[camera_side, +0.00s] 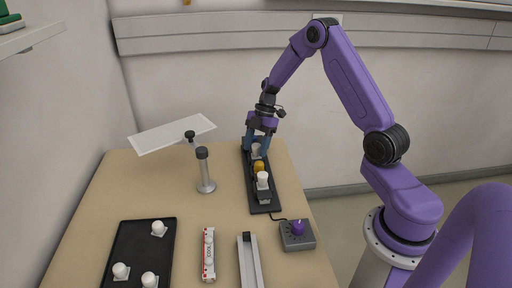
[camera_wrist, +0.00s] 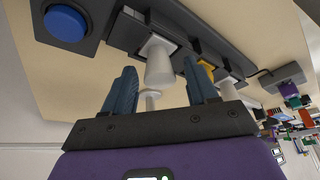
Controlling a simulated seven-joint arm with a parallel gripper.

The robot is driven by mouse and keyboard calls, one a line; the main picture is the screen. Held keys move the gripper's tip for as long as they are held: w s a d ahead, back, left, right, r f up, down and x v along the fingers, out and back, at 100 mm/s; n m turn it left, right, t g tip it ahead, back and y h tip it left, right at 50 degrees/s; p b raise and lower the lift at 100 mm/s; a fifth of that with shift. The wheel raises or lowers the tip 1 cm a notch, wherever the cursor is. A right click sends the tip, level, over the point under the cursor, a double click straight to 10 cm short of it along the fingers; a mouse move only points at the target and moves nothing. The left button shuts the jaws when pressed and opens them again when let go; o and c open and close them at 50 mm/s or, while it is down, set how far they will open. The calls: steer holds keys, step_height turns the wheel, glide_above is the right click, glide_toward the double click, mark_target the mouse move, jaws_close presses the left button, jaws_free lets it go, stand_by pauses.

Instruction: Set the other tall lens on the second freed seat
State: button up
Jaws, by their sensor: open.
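The black rail (camera_side: 265,205) on the table carries a row of seats. A tall white lens (camera_wrist: 160,62) stands in a seat at its far end; in the side view this lens (camera_side: 256,151) is partly hidden by my gripper. My gripper (camera_side: 259,141) is open over that far end. In the wrist view its blue fingers (camera_wrist: 158,72) show on either side of the tall lens, with gaps; contact is not visible. An orange lens (camera_side: 259,167) sits mid-rail, and another white lens (camera_side: 263,180) sits nearer the front. They also show in the wrist view behind the right finger.
A black tray (camera_side: 135,235) at front left holds several short white lenses. A grey post (camera_side: 204,170), a tilted white panel (camera_side: 172,133), a red-and-white tube (camera_side: 208,255), a metal channel (camera_side: 249,265) and a purple-knobbed box (camera_side: 297,237) stand around. A blue button (camera_wrist: 65,22) is beside the rail.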

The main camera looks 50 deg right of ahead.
steer(key=v, duration=1)
steer(key=s+a+r+m+g+h, duration=0.1)
steer(key=s+a+r, duration=0.1)
steer(key=s+a, duration=0.5)
steer(key=s+a+r+m+h, duration=0.1)
steer(key=s+a+r, duration=0.25)
steer(key=a, duration=0.65)
steer(key=s+a+f+m+t+h, duration=0.1)
steer(key=s+a+m+h, duration=0.1)
steer(key=s, duration=2)
steer(key=shift+s+a+m, duration=0.2)
steer(key=shift+a+m, duration=0.5)
steer(key=shift+a, duration=0.5)
steer(key=shift+c, duration=0.3)
